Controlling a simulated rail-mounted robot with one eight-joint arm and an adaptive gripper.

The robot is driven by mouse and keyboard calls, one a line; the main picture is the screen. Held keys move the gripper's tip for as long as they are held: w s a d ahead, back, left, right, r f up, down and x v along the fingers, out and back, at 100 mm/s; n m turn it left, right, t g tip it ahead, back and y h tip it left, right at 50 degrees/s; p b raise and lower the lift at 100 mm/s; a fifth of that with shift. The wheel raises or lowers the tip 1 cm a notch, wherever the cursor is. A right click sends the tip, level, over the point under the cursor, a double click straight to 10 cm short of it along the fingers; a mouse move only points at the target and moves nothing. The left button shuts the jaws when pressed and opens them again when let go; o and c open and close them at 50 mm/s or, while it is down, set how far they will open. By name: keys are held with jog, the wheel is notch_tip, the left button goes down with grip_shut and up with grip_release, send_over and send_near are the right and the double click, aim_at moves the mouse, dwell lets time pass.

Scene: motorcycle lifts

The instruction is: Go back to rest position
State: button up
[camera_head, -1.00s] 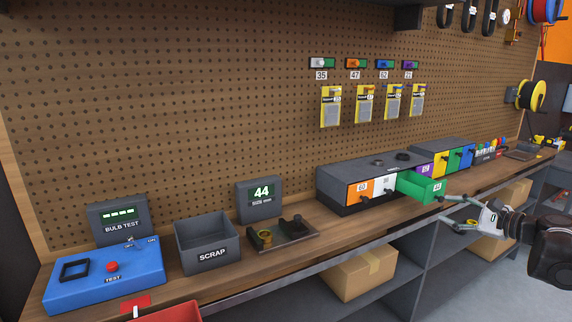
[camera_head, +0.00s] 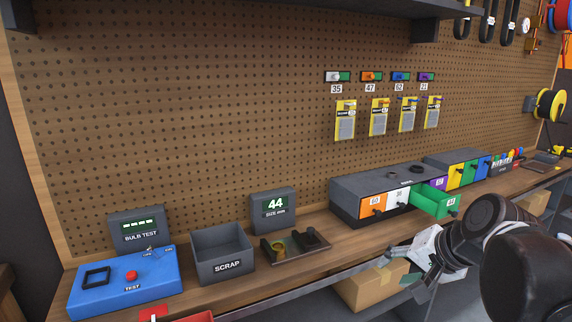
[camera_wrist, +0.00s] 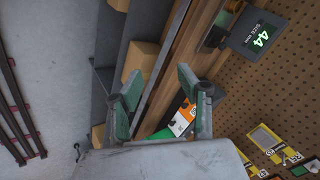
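My gripper (camera_head: 398,267) hangs in front of the bench edge at the lower right of the head view, below the open green drawer (camera_head: 432,203). In the wrist view my gripper (camera_wrist: 159,84) has its two green-padded fingers spread apart with nothing held between them. The green drawer stands pulled out of the grey drawer cabinet (camera_head: 362,183). The orange drawer (camera_head: 371,204) and white drawer (camera_head: 398,196) beside it are shut. The gripper appears apart from the drawers.
The wooden bench (camera_head: 352,235) carries a blue test box (camera_head: 125,285), a scrap bin (camera_head: 222,250) and a display reading 44 (camera_head: 273,208). Cardboard boxes (camera_head: 372,290) sit on the shelf below. Open floor (camera_wrist: 55,60) lies in front.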

jog(key=s+a+f+n+h+p, duration=0.1)
jog(key=s+a+n+h, duration=0.1)
jog(key=s+n, duration=0.5)
jog(key=shift+s+f+h+p, duration=0.2)
jog(key=shift+s+h+p, duration=0.3)
jog(key=shift+s, duration=1.85)
